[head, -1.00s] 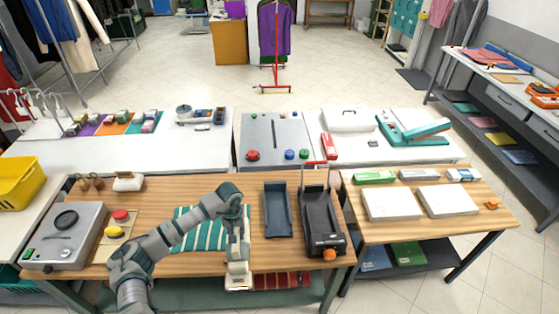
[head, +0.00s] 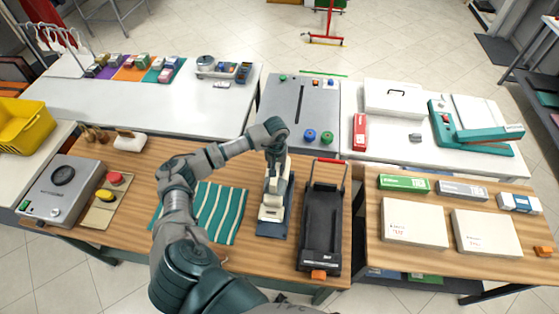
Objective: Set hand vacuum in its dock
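The cream-white hand vacuum (head: 272,204) stands over a dark blue-grey tray (head: 288,216), which looks like its dock, on the wooden table. Its lower end is inside the tray's outline; I cannot tell whether it touches the tray floor. My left gripper (head: 276,160) is at the vacuum's upper, far end and appears shut on it, pointing down. The fingertips are small and partly hidden by the vacuum and my wrist. My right gripper is not in view.
A black tray-like device (head: 322,222) with a red handle and orange part stands close to the right. A green-striped cloth (head: 215,212) lies to the left. White boxes (head: 415,222) are on the right table. A grey machine (head: 64,190) sits at the far left.

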